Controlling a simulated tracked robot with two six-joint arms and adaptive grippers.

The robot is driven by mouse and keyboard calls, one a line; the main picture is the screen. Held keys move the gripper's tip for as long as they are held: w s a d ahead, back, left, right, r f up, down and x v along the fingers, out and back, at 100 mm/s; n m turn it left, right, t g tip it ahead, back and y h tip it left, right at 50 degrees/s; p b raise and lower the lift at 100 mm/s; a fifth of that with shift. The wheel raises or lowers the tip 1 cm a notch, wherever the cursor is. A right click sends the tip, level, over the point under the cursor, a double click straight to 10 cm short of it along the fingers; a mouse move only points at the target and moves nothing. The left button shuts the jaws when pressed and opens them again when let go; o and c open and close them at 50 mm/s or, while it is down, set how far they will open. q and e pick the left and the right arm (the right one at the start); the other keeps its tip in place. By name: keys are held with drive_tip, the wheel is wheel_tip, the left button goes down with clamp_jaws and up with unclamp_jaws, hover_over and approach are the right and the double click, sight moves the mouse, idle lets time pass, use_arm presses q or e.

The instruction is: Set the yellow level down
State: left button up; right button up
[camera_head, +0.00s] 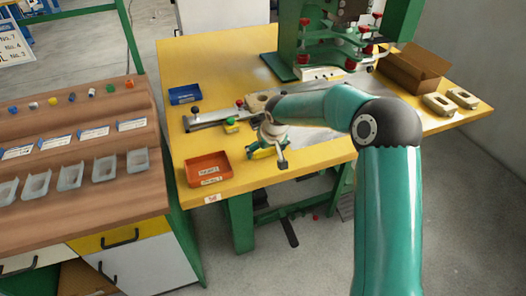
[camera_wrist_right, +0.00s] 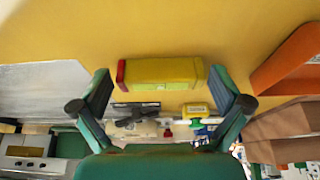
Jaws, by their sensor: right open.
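The yellow level (camera_wrist_right: 160,72) is a short yellow bar with a red end. In the right wrist view it lies against the yellow table top, between the spread fingers of my right gripper (camera_wrist_right: 160,80). The fingers are open, with a narrow gap at each end of the level. In the head view my right gripper (camera_head: 272,145) is low over the table's front edge, and the yellow level (camera_head: 262,154) is partly hidden beneath it. I cannot tell exactly whether the level rests fully on the table. My left gripper is not in view.
An orange tray (camera_head: 209,168) stands left of the gripper and a blue tray (camera_head: 185,94) behind it. A small yellow-green item (camera_head: 231,126) sits near a metal rail. A green machine (camera_head: 300,45) and an open cardboard box (camera_head: 413,70) stand at the back.

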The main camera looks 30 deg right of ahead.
drive_tip(key=shift+r, duration=0.1)
drive_tip(key=v, duration=1.2)
drive_tip(key=shift+p, duration=0.35)
drive_tip(key=shift+s, duration=0.1)
